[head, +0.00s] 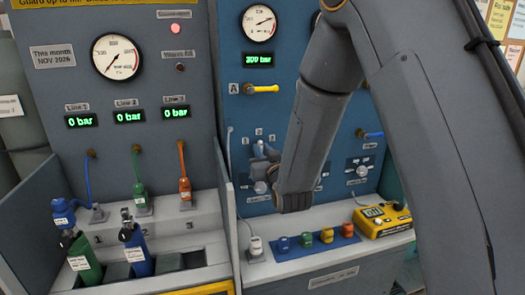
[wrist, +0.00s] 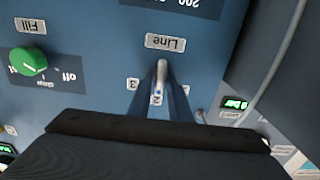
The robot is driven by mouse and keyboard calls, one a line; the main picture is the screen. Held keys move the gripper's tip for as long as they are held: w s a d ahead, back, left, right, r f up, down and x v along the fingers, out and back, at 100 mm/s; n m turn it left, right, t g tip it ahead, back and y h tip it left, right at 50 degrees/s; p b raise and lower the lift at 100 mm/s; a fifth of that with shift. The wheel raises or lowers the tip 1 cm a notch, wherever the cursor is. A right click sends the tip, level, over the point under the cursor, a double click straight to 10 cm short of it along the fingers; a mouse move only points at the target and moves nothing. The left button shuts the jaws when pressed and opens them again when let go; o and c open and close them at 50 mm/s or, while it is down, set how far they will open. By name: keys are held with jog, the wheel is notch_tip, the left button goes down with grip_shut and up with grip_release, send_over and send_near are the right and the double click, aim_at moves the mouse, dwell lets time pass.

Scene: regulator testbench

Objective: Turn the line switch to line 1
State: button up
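The line switch (wrist: 161,76) is a small light grey lever on the blue panel, seen upside down in the wrist view under the "Line" label (wrist: 165,42). The number labels 3 (wrist: 132,84), 2 (wrist: 156,99) and 1 (wrist: 187,89) surround it. The lever lies roughly in line with the 2. My gripper (wrist: 160,88) has its two dark fingers either side of the lever, closed in on it. In the head view my gripper (head: 264,152) is at the switch, largely hiding it.
A yellow lever (head: 262,88) marked A sits above. A green Fill knob (wrist: 28,61) is beside the switch in the wrist view. Below are a shelf with several coloured connectors (head: 306,239) and a yellow meter (head: 385,219). Gas bottles (head: 84,260) stand left.

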grip_shut()
jog(key=shift+n, duration=0.3)
jog(key=shift+a+f+n+b, duration=0.1)
jog(key=shift+n+b, duration=1.4)
jog(key=shift+n, duration=1.35)
jog(key=shift+a+f+n+b, duration=0.1)
jog(key=shift+n+b, duration=1.4)
jog(key=shift+n, duration=1.35)
jog(key=shift+r, duration=0.1)
